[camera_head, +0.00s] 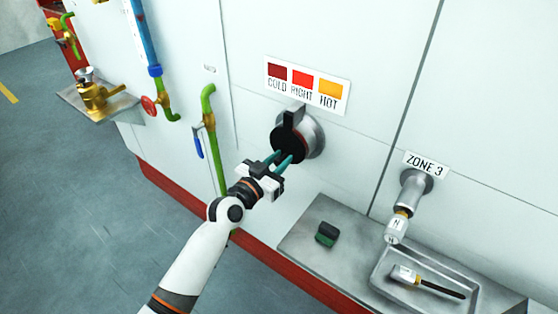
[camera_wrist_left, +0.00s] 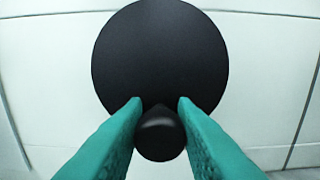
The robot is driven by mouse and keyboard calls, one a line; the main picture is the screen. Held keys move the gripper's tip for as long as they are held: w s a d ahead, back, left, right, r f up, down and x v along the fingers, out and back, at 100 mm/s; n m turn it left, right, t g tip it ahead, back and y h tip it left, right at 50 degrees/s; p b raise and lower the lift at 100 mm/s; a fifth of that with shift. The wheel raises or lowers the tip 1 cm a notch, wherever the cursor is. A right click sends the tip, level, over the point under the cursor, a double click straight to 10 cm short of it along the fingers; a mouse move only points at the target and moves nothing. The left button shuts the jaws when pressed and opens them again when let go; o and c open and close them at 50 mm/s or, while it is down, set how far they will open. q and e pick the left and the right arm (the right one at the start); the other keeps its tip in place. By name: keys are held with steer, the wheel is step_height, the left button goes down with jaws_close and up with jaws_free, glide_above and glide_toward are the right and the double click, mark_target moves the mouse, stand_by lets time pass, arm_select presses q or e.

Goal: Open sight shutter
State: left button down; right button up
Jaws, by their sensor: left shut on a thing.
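The sight shutter (camera_head: 284,141) is a round black disc in front of a metal ring on the white wall, below the colour plate. A black block (camera_head: 293,117) sits at its top. In the left wrist view the disc (camera_wrist_left: 160,60) faces me and covers whatever is behind it. A rounded black knob (camera_wrist_left: 160,136) stands out at its lower edge. My left gripper (camera_head: 281,159) is at the disc's lower edge, its teal fingers (camera_wrist_left: 160,108) shut on the knob, one on each side. My right gripper is in neither view.
The plate (camera_head: 306,85) reads COLD, RIGHT, HOT. At the right, a ZONE 3 pipe (camera_head: 414,191) juts out above a metal shelf (camera_head: 300,243) with a green-black block (camera_head: 327,234) and a tray. Green pipework (camera_head: 213,150) with a blue lever runs left of the shutter.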

arm_select(q)
steer(key=shift+w+a+f+m+b, duration=0.1)
steer(key=shift+w+a+m+b, duration=0.1)
steer(key=shift+a+m+b, duration=0.15)
steer(key=w+a+r+m+p, duration=0.2)
steer(key=r+m, duration=0.4)
steer(key=m, duration=0.4)
steer(key=w+a+r+m+p, duration=0.1)
steer(key=w+a+r+m, duration=0.2)
steer(key=m, duration=0.7)
steer(key=shift+w+a+r+p, duration=0.4)
steer(key=shift+a+r, duration=1)
steer(key=shift+r, duration=0.9)
steer(key=c, duration=1.2)
jaws_free()
